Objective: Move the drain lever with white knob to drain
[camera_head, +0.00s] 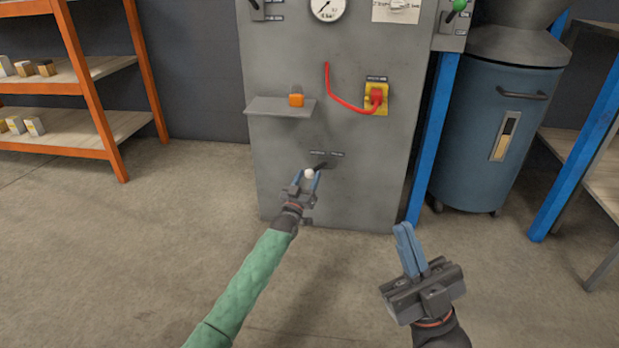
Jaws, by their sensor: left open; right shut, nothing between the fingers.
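The drain lever's white knob (309,173) shows low on the front of the grey cabinet (283,150). A dark lever arm (321,166) runs from the knob up and to the right, below two small dark labels. My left gripper (307,177) is open, with its blue fingers on either side of the white knob; I cannot tell whether they touch it. My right gripper (406,232) is shut and empty, in front of the cabinet's lower right, well apart from the lever.
A small grey shelf (270,107) with an orange block (296,97) juts out above the lever. A blue post (432,140) and blue drum (492,130) stand right. The floor in front is clear.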

